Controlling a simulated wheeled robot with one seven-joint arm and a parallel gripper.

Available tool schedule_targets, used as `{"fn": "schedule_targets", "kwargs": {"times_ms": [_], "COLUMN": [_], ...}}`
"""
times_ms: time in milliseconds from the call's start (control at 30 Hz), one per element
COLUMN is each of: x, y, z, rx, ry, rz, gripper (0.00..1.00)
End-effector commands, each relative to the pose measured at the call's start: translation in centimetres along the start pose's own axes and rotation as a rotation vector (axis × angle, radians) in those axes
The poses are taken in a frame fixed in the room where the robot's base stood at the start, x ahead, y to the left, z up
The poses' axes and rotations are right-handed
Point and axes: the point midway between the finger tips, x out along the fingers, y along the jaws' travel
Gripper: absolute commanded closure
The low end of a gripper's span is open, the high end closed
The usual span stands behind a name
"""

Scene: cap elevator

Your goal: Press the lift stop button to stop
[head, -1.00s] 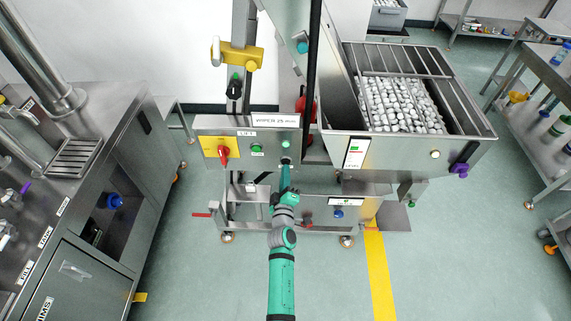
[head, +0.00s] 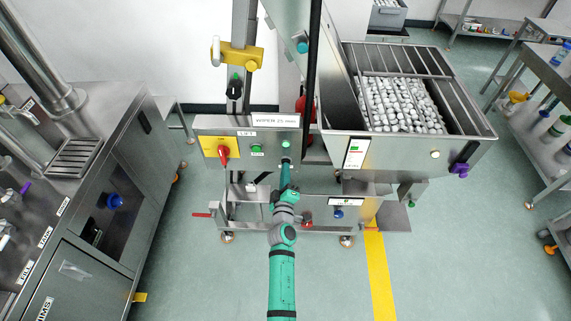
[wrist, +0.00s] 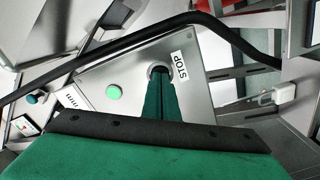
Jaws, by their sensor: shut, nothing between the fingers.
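The steel control panel (head: 225,128) of the lift faces me, with a LIFT label (head: 246,133) on it. The stop button (head: 286,160) is on its right part, below a green button (head: 286,144). In the wrist view, a STOP label (wrist: 180,65) sits beside a round button ring (wrist: 151,69). My gripper (wrist: 160,73) is shut and empty, its green fingers pointing at that ring. The fingertips overlap the button and hide most of it; I cannot tell whether they touch or press it. In the head view my gripper (head: 285,166) is at the panel's lower right.
A red rotary switch (head: 223,153) on a yellow plate and another green button (head: 257,149) share the panel. A hopper of white caps (head: 400,105) stands to the right. A black bar (wrist: 100,60) crosses the wrist view. Floor is open at the front right.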

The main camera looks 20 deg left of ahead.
Motion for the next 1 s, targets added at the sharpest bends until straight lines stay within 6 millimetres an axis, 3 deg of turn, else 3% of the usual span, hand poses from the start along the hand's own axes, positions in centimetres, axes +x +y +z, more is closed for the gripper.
{"fn": "schedule_targets", "kwargs": {"times_ms": [633, 1000], "x": [0.8, -0.2], "y": [0.0, -0.1], "z": [-0.1, 0.1], "rx": [-0.001, 0.001], "ry": [0.001, -0.001], "rz": [-0.001, -0.001], "gripper": [1.00, 1.00]}}
